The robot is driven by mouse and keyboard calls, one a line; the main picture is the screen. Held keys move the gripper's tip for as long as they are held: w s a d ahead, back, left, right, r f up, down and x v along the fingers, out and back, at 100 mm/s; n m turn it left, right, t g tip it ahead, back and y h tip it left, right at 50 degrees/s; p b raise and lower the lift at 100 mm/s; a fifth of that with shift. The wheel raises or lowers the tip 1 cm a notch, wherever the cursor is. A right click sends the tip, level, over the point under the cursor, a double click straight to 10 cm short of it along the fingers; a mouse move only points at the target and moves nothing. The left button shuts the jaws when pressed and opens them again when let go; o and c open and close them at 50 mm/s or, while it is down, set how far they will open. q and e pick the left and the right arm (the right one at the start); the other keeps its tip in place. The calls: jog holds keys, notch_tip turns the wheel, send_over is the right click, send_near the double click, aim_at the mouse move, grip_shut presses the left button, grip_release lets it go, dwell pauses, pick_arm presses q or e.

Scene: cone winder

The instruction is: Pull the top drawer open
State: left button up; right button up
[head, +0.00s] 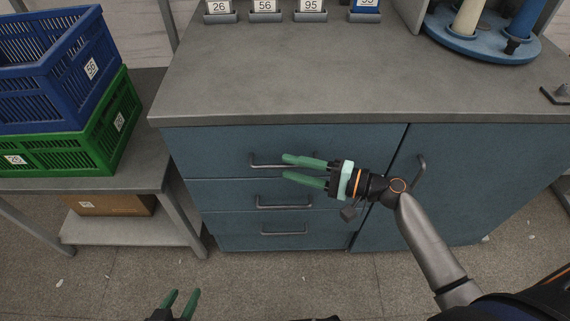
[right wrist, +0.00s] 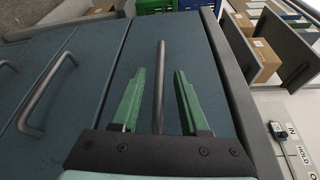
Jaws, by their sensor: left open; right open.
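The top drawer (head: 225,140) is the uppermost of three blue drawer fronts under the grey worktop, and it looks closed. Its dark bar handle (head: 264,163) shows left of my right gripper (head: 286,168), which is open with green fingers in front of the drawer. In the right wrist view the handle (right wrist: 159,90) runs lengthwise between the two open fingers of the right gripper (right wrist: 158,90), with a gap on each side. My left gripper (head: 183,300) is open and empty, low at the bottom edge of the head view, away from the drawers.
The middle drawer handle (head: 284,206) and bottom drawer handle (head: 284,233) lie below. A cupboard door (head: 470,180) with a vertical handle is to the right. Blue (head: 40,75) and green crates (head: 105,150) stand on a side table at left. Floor before the cabinet is clear.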

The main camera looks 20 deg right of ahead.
jog(key=shift+x, duration=1.2)
grip_shut()
dwell(0.6)
